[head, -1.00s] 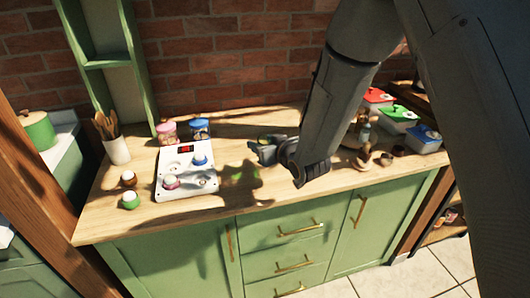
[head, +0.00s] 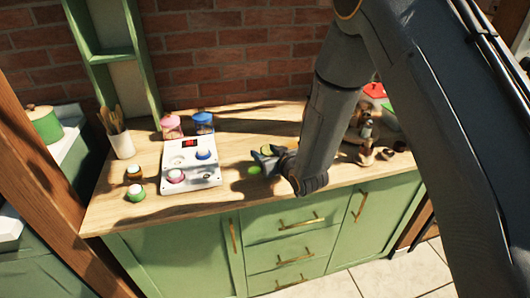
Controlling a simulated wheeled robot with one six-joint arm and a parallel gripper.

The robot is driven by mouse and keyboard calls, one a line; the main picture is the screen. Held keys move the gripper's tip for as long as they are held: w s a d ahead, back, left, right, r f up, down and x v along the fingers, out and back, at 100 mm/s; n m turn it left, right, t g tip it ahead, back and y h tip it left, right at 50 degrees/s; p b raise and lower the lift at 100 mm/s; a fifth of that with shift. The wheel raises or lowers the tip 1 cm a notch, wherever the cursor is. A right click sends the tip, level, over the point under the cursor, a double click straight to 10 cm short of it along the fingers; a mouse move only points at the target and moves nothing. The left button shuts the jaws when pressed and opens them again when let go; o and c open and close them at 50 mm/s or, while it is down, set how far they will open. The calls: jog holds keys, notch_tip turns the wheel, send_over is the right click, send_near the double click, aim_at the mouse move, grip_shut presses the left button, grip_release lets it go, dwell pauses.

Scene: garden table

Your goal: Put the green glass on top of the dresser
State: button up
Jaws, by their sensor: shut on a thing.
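My gripper (head: 265,159) is over the middle of the dresser's wooden top, beside the white panel. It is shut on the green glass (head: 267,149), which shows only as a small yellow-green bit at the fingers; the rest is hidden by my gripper. A small bright green patch lies on the wood just below and left of the fingers; it looks like light tinted by the glass. The dresser (head: 170,270) has green doors and drawers with brass handles. I cannot tell whether the glass touches the wood.
The white panel (head: 205,174) carries knobs and jars to the left. Pink-lidded (head: 171,126) and blue-lidded (head: 203,122) jars stand behind it. Two small jars (head: 136,190) and a utensil cup (head: 121,144) are further left. Figurines (head: 366,140) and lidded boxes crowd the right.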

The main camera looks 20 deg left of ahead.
jog(key=o, duration=1.2)
jog(key=shift+f, duration=0.1)
jog(key=shift+s+d+r, duration=0.15)
jog(key=shift+r, duration=0.05)
jog(key=b+v, duration=0.2)
jog(key=v, duration=0.9)
jog(key=shift+s+d+r, duration=0.15)
jog(key=shift+d, duration=0.05)
jog(key=d+h, duration=0.1)
jog(key=d, duration=0.2)
jog(key=w+d+m+h, duration=0.1)
jog(key=d, duration=0.2)
jog(key=d+f+m+g+h, duration=0.1)
jog(key=d+h, duration=0.1)
jog(key=d, duration=0.2)
jog(key=shift+w, duration=0.35)
jog(key=s+d+m+g+h, duration=0.2)
jog(key=s+d, duration=0.2)
jog(key=d, duration=0.4)
jog(key=s+d+m+g+h, duration=0.2)
jog(key=s+d+g+h, duration=0.15)
jog(key=d, duration=0.55)
jog(key=s+d+r+m+g, duration=0.2)
jog(key=s+d, duration=0.3)
jog(key=s, duration=0.6)
jog(key=shift+r+g, duration=0.2)
jog(key=shift+g, duration=0.25)
